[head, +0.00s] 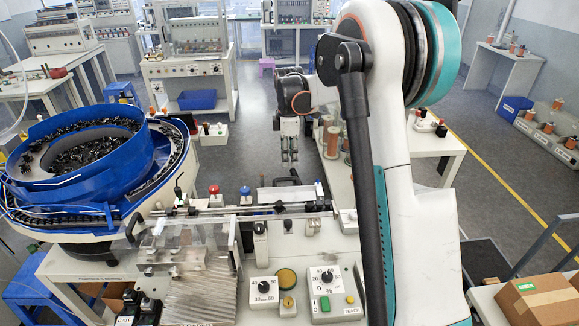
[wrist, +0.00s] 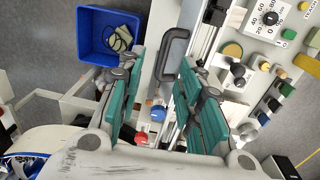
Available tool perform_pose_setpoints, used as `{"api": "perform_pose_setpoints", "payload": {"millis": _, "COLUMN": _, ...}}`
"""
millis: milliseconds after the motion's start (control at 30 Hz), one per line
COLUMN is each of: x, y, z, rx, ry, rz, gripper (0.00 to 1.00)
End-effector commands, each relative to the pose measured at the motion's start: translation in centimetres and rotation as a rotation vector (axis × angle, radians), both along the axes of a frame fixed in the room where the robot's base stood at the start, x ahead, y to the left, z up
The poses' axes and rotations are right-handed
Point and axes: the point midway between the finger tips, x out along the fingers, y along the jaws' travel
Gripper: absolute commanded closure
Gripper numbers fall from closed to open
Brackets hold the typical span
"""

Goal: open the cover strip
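A long narrow rail (head: 250,209) runs right from the blue bowl feeder (head: 70,165) along the bench; I cannot clearly tell the cover strip apart from it. A black handle (head: 287,180) stands behind the rail's right part, and it also shows in the wrist view (wrist: 172,57). My gripper (head: 289,158) hangs pointing down above and behind the handle. In the wrist view its green-padded fingers (wrist: 163,63) are spread wide, with the handle seen between them and nothing held. Part of the rail shows between the fingers, partly hidden by the right one.
A blue knob (head: 245,191) and a red knob (head: 213,189) stand behind the rail. Dial panels (head: 326,284) and a clear-covered box (head: 185,245) are in front. A blue bin (wrist: 108,38) is beside the bench. Copper spools (head: 333,142) stand right of my gripper.

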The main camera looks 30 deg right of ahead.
Motion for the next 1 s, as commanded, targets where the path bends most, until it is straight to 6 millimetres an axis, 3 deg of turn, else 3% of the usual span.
{"api": "perform_pose_setpoints", "payload": {"millis": 233, "x": -0.1, "y": 0.1, "z": 3.4, "rx": 0.0, "ry": -0.001, "rz": 0.0, "gripper": 0.67}}
{"api": "perform_pose_setpoints", "payload": {"millis": 600, "x": -0.2, "y": 0.2, "z": 4.2, "rx": 0.0, "ry": -0.001, "rz": 0.0, "gripper": 0.67}}
{"api": "perform_pose_setpoints", "payload": {"millis": 633, "x": -0.2, "y": 0.2, "z": 4.1, "rx": 0.0, "ry": -0.001, "rz": 0.0, "gripper": 0.69}}
{"api": "perform_pose_setpoints", "payload": {"millis": 767, "x": 0.2, "y": 0.1, "z": 4.1, "rx": 0.004, "ry": 0.004, "rz": -0.034, "gripper": 0.99}}
{"api": "perform_pose_setpoints", "payload": {"millis": 867, "x": 1.1, "y": -0.2, "z": 4.0, "rx": 0.013, "ry": 0.016, "rz": -0.149, "gripper": 1.0}}
{"api": "perform_pose_setpoints", "payload": {"millis": 1000, "x": 3.2, "y": -0.8, "z": 3.4, "rx": 0.032, "ry": 0.052, "rz": -0.442, "gripper": 1.0}}
